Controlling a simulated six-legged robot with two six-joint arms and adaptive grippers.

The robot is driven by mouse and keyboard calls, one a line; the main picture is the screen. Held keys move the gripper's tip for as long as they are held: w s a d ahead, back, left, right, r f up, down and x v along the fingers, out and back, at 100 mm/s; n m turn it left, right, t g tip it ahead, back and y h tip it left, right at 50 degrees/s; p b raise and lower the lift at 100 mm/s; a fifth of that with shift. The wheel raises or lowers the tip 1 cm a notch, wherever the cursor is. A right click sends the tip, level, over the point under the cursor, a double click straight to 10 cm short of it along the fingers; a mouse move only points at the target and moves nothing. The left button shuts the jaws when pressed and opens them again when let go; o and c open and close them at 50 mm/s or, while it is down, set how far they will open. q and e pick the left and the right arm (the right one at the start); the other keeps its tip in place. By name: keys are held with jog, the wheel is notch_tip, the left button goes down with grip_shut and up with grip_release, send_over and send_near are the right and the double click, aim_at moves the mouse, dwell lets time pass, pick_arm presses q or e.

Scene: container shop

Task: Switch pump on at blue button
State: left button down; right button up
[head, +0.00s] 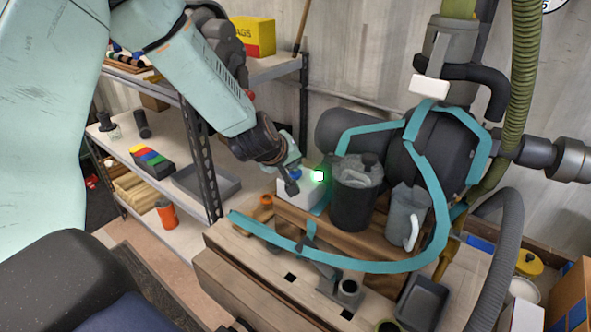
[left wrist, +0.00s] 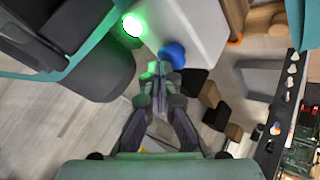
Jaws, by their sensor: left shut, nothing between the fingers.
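The blue button (left wrist: 173,55) sits on a white box (left wrist: 198,28) in the left wrist view. In the head view the white box (head: 300,192) stands on the wooden bench, and a sliver of the blue button (head: 296,174) shows beside my fingers. A green lamp (head: 319,175) glows on the box; it also shows in the left wrist view (left wrist: 132,25). My left gripper (head: 291,186) is shut and empty, its tips right at the button. I cannot tell whether they touch it. The dark pump (head: 440,150) stands behind to the right. My right gripper is out of view.
A dark lidded jug (head: 355,195) and a grey pitcher (head: 402,215) stand right of the box. A teal band (head: 360,264) loops round in front of them. Shelves (head: 180,150) with bins are at left. A grey hose (head: 497,250) hangs at right.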

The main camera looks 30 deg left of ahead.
aim_at(294, 173)
pick_arm(q)
jog(key=shift+r+p, duration=0.3)
jog(key=shift+r, duration=0.15)
notch_tip(294, 173, up, 6)
jog(key=p, duration=0.6)
